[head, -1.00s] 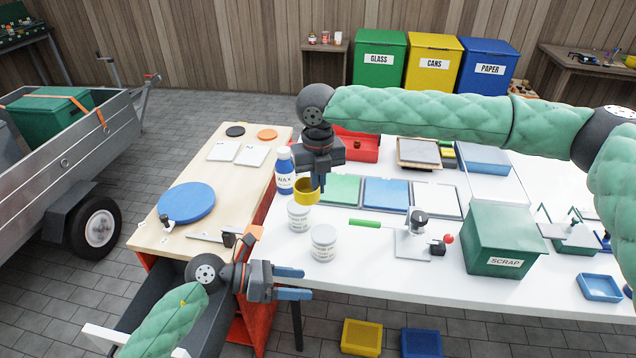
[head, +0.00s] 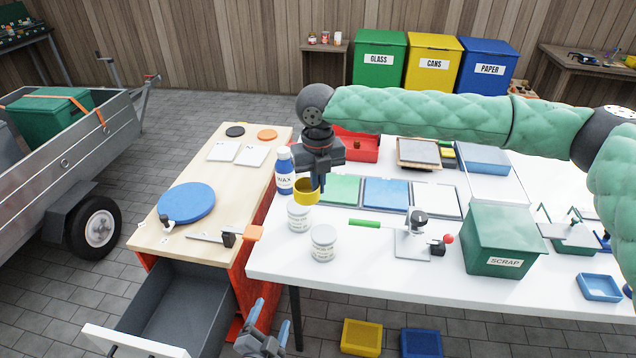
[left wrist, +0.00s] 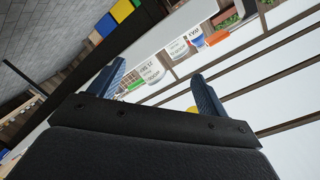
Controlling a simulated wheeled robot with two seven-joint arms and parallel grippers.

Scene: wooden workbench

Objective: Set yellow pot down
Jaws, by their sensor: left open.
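The yellow pot (head: 306,194) is a small round yellow cup near the left end of the white table. It is at the fingers of my right gripper (head: 316,182), which points down from above and is shut on its rim. One blue finger shows at the pot's right side; the other is mostly hidden. Whether the pot's base touches anything is hard to tell. My left gripper (head: 271,318) is open and empty, low in front of the white table. Its two spread blue fingers also show in the left wrist view (left wrist: 158,82).
Two white labelled pots (head: 299,218) (head: 323,243) stand just in front of the yellow pot. A wax bottle (head: 285,172) stands left of it. Green, blue and white pads (head: 387,193) lie to its right. An open drawer (head: 180,305) is at lower left.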

